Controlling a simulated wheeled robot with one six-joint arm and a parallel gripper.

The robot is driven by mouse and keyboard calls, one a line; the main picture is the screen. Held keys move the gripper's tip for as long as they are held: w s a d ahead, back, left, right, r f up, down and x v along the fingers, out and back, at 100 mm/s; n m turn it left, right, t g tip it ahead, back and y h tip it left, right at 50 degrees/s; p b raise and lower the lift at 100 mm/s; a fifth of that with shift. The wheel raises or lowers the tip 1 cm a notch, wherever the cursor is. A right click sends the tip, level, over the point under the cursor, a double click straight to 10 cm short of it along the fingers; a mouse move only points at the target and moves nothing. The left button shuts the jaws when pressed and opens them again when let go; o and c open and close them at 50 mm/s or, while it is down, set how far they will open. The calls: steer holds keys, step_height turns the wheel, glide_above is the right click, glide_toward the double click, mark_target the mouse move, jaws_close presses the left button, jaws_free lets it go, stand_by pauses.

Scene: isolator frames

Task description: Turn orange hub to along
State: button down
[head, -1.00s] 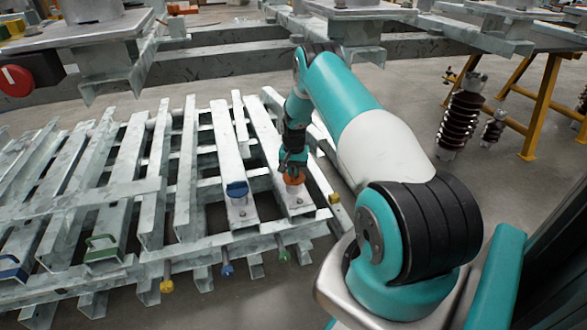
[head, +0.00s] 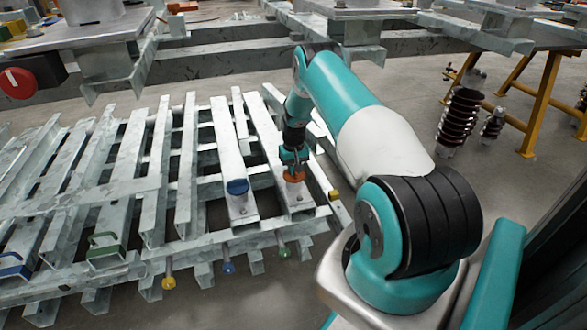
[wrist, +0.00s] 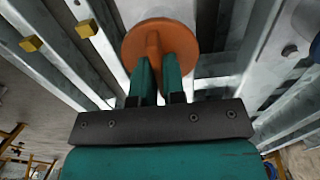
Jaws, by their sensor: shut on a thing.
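The orange hub (head: 294,177) is a round disc on the steel beam at the right end of the frame. In the wrist view, the orange hub (wrist: 160,38) shows a raised bar across its middle. My gripper (head: 293,165) comes down on it from above. In the wrist view, the two teal fingers of my gripper (wrist: 159,70) are shut on the bar, one on each side. The bar runs roughly up and down in the wrist view. The fingers hide part of the bar.
A blue hub (head: 237,187) sits on the beam to the left. Yellow (head: 168,283), blue (head: 229,267) and green (head: 284,252) knobs line the front edge. Green (head: 103,244) and blue (head: 15,266) handles are at the lower left. A red switch (head: 17,82) hangs at the upper left.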

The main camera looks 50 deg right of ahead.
steer(key=shift+w+r, duration=0.15)
steer(key=shift+w, duration=0.1)
steer(key=c, duration=1.2)
jaws_free()
steer(key=shift+s, duration=0.1)
step_height(320, 180, up, 17)
steer(key=p, duration=0.5)
steer(key=shift+r, duration=0.1)
